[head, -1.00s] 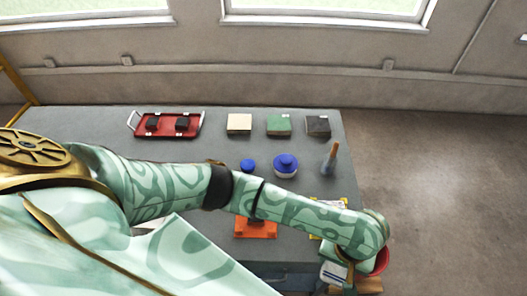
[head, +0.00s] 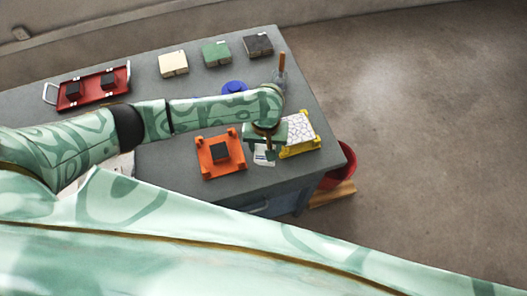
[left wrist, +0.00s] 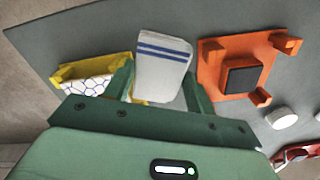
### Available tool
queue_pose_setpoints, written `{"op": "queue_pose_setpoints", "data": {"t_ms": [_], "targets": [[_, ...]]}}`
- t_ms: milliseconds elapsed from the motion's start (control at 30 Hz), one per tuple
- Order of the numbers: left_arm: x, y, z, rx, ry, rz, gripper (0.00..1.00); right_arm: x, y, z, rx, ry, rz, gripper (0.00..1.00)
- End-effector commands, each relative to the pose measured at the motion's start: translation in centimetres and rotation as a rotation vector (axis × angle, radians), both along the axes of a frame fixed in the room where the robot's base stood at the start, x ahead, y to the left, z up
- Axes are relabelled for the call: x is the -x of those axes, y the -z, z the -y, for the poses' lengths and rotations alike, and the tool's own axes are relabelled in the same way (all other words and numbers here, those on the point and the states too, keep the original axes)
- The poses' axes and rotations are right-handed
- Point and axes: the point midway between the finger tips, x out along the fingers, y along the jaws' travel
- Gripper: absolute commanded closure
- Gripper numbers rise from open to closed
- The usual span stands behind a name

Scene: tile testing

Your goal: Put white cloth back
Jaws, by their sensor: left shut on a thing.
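The white cloth with blue stripes (left wrist: 162,62) is held between the fingers of my left gripper (left wrist: 160,86). In the head view the cloth (head: 264,156) hangs below my left gripper (head: 267,142), between the orange stand and the yellow-framed tile. I cannot tell whether its lower edge touches the table. My left forearm crosses the table and covers part of its middle. My right gripper is not in view.
The orange stand (head: 207,165) holds a dark block (head: 220,152). The yellow-framed tile (head: 299,132) lies near the table's right edge. A red bucket (head: 342,168) stands off that edge. Several sponge-like blocks (head: 216,53), a red tray (head: 90,84) and a blue-lidded container (head: 234,87) are behind.

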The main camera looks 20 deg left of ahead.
Motion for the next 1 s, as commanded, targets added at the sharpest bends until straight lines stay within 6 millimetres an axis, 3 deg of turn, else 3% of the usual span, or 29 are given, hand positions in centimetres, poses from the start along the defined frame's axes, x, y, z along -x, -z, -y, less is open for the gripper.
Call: {"op": "queue_pose_setpoints", "data": {"t_ms": [300,667,700,767,1000], "targets": [[-0.6,4.0,-0.8,-0.002,-0.001,0.000,0.70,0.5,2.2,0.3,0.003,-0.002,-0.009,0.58],[-0.5,4.2,-0.7,0.000,0.000,0.001,0.70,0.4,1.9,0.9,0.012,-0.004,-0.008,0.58],[-0.6,4.2,-0.7,0.000,0.001,0.002,0.36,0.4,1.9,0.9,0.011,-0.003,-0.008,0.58],[-0.6,4.2,-0.7,0.000,0.001,0.002,0.23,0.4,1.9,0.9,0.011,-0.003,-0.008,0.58],[-0.6,4.2,-0.7,0.000,0.000,0.002,0.23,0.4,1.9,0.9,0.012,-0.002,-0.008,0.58]]}}
